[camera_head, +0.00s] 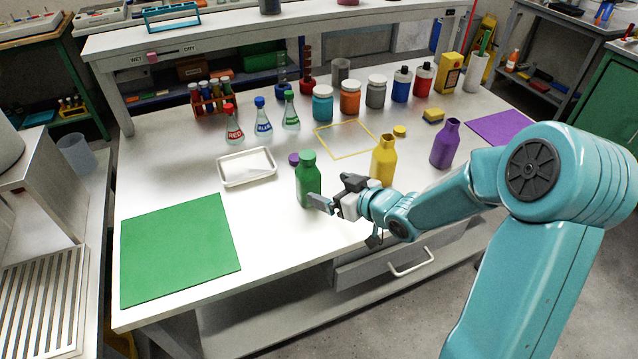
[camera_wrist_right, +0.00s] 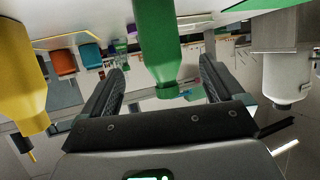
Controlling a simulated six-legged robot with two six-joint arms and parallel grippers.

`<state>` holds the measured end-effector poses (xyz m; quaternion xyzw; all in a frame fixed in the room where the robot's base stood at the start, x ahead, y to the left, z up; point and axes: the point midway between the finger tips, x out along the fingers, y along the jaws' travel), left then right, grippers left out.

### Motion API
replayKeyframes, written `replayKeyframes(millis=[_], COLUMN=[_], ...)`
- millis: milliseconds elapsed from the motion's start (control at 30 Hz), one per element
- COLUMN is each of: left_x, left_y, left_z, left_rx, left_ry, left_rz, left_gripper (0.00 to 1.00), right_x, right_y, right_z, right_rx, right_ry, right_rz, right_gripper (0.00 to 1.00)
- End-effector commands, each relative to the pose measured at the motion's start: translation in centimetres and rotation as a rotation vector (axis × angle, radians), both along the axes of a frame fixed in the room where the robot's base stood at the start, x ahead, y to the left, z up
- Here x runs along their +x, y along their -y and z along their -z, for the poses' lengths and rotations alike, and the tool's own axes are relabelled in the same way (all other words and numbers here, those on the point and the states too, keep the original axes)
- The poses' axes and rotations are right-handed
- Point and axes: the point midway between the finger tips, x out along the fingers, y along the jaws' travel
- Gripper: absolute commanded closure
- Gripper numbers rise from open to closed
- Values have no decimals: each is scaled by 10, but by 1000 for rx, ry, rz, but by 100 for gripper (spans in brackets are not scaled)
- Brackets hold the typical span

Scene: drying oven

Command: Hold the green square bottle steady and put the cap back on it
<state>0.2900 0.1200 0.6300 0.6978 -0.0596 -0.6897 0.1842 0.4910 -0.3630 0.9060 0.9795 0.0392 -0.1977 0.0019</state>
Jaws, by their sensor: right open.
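The green square bottle (camera_head: 308,187) stands upright near the table's front edge, right of the green mat (camera_head: 180,250). Contact is unclear. My left gripper is not in view.
An uncapped yellow bottle (camera_head: 383,165) and an uncapped purple bottle (camera_head: 445,148) stand to the right. A purple cap (camera_head: 294,158) lies just behind the green bottle, and a yellow cap (camera_head: 400,130) lies farther back. A white tray (camera_head: 221,173) is behind left.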

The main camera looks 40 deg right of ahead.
Motion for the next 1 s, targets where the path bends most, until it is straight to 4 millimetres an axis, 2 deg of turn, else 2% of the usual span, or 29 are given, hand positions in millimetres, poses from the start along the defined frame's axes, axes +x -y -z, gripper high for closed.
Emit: replayKeyframes(millis=[100,233,1000], left_x=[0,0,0], left_y=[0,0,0], left_z=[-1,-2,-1], left_rx=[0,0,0], left_ry=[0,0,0], left_rz=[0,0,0], left_gripper=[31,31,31], right_x=[-14,-20,-21], right_y=[2,2,2], right_z=[-7,-9,-9], right_rx=[-1,0,0], right_ry=[1,1,0], right_rz=[2,1,0], right_gripper=[6,6,6])
